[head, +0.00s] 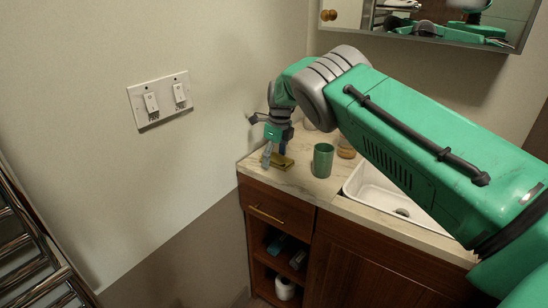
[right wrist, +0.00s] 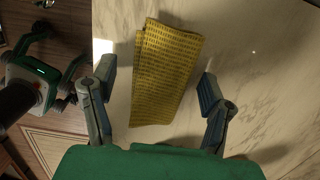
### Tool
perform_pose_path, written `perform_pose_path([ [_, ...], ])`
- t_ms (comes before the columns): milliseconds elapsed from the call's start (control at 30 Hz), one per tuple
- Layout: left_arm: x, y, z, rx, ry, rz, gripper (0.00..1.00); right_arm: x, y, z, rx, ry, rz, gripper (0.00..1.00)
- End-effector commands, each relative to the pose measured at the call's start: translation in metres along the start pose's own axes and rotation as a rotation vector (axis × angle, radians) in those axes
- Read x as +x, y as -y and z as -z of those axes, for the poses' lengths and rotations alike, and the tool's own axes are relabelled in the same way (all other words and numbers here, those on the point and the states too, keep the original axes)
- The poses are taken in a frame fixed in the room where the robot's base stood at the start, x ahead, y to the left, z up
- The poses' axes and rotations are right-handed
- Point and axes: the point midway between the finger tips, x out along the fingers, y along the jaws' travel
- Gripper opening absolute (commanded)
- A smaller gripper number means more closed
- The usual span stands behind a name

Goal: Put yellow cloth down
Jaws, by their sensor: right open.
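The yellow cloth (head: 282,162) lies folded on the counter near its left end. In the right wrist view the cloth (right wrist: 165,75) lies between my spread fingers, with a gap on each side. My right gripper (head: 274,160) is just above the counter at the cloth; in the right wrist view its fingers (right wrist: 157,93) are open and hold nothing. Part of the cloth is hidden behind the gripper in the head view. My left gripper is not in the head view.
A green cup (head: 323,160) stands right of the cloth, with an amber jar (head: 346,148) behind it. A white sink (head: 382,193) is set in the marble counter (head: 312,188) farther right. A wall with switches (head: 160,98) is at left, and a mirror (head: 440,22) hangs above.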

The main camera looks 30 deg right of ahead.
Motion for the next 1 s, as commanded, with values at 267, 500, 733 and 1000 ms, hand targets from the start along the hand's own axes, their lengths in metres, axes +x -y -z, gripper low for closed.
perform_pose_path([
  [267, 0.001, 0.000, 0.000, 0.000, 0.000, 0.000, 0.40, -0.026, 0.000, -0.001, 0.001, 0.002, 0.001, 0.69],
  [500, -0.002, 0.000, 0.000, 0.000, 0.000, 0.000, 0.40, -0.084, -0.005, -0.004, 0.001, 0.004, 0.001, 0.69],
  [733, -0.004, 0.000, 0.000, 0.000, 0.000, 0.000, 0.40, -0.124, -0.005, -0.003, 0.001, 0.001, 0.000, 0.69],
  [1000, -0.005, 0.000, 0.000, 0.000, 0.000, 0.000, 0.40, -0.140, -0.005, -0.003, 0.001, -0.002, 0.000, 0.69],
])
